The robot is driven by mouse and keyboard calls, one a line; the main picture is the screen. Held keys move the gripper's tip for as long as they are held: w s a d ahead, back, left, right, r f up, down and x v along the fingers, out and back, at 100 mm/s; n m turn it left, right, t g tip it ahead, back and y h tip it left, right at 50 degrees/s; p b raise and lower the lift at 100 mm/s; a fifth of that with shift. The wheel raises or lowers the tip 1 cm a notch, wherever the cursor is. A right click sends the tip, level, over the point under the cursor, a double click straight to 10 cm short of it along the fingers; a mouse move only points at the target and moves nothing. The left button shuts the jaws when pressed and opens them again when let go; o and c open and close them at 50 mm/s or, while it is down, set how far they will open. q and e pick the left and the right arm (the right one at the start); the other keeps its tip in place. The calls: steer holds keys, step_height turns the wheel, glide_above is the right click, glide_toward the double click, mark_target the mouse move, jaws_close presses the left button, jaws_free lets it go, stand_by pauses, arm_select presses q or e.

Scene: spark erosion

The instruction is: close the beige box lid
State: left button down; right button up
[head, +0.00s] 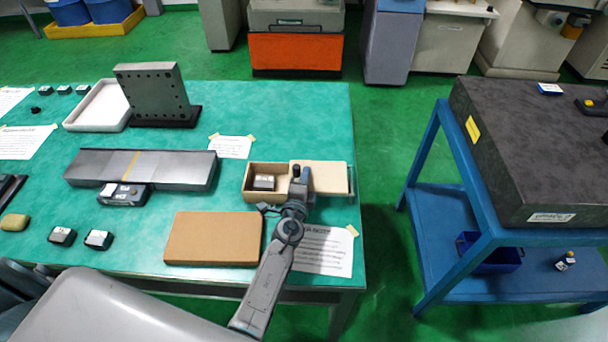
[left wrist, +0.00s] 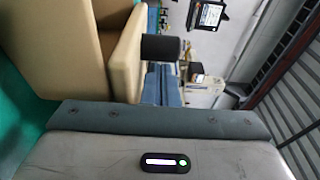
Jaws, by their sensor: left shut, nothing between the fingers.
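The beige box (head: 268,198) sits near the right edge of the green table in the head view. Its left part is open, with a small dark and white block (head: 264,182) inside. The beige lid (head: 328,175) covers the right part. My left gripper (head: 300,174) is shut and empty, at the left part of the lid, over the box. A small dark knob-like piece shows beside its fingers; I cannot tell whether they touch. In the left wrist view the beige box (left wrist: 65,50) fills the upper left, near a dark cylinder (left wrist: 160,48). My right gripper is not in view.
A brown flat board (head: 213,238) lies in front of the box, left of my arm. A printed sheet (head: 325,252) lies to the right. A grey metal channel (head: 140,168) and an upright plate (head: 153,92) stand to the left. A blue cart (head: 455,195) stands beyond an aisle.

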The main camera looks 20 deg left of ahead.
arm_select(q)
steer(key=shift+s+a, duration=0.1)
steer(key=s+a, duration=0.1)
steer(key=a, duration=0.3)
steer(key=s+a, duration=0.1)
steer(key=a, duration=0.4)
steer(key=s+a, duration=0.1)
steer(key=a, duration=0.3)
steer(key=shift+s+a+b, duration=0.15)
steer(key=shift+s+b, duration=0.25)
steer(key=shift+w, duration=0.1)
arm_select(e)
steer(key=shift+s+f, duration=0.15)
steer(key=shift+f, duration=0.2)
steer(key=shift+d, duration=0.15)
